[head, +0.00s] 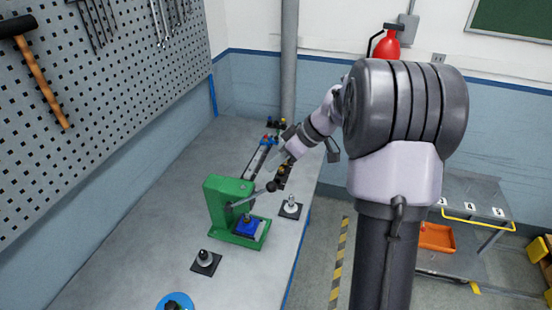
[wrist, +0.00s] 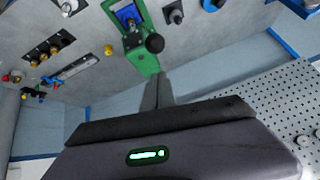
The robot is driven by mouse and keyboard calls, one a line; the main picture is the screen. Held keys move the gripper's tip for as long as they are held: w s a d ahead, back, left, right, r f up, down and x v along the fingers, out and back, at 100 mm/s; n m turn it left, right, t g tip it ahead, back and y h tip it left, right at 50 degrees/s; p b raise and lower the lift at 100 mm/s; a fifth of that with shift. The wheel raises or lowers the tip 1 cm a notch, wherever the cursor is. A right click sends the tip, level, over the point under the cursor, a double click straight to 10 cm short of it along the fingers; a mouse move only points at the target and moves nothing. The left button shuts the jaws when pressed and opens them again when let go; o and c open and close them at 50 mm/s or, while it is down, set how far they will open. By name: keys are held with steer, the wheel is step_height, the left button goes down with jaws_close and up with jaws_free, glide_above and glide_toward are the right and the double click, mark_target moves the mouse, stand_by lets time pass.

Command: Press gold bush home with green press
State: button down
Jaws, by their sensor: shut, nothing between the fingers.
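The green press (head: 228,200) stands on the bench, with a blue block (head: 247,227) on its base and a dark-knobbed lever (head: 271,187) reaching right. In the wrist view, the press (wrist: 143,62) and blue block (wrist: 127,15) show at the top. A small gold piece (wrist: 108,50) lies beside the press there; I cannot tell if it is the gold bush. More gold pieces (wrist: 55,42) sit in a dark holder further left. My gripper (head: 277,157) is shut and empty above the bench behind the press; its fingertips are hard to make out.
A silver post on a dark plate (head: 290,206) stands right of the press, and another post (head: 205,259) stands in front. A grey rail fixture (head: 260,157) lies behind the press. The bench's left side is clear. A pegboard (head: 100,110) rises at left.

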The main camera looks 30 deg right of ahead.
mark_target(267, 187)
steer(key=a+f, duration=0.1)
steer(key=f, duration=0.1)
steer(key=w+f, duration=0.1)
steer(key=f, duration=0.2)
steer(key=a+f+p, duration=0.1)
steer(key=f, duration=0.1)
steer(key=shift+w+a+f, duration=0.2)
steer(key=shift+a+f, duration=0.15)
steer(key=shift+f, duration=0.05)
steer(key=shift+s+d+f, duration=0.2)
steer(key=shift+s+f, duration=0.05)
steer(key=shift+f, duration=0.25)
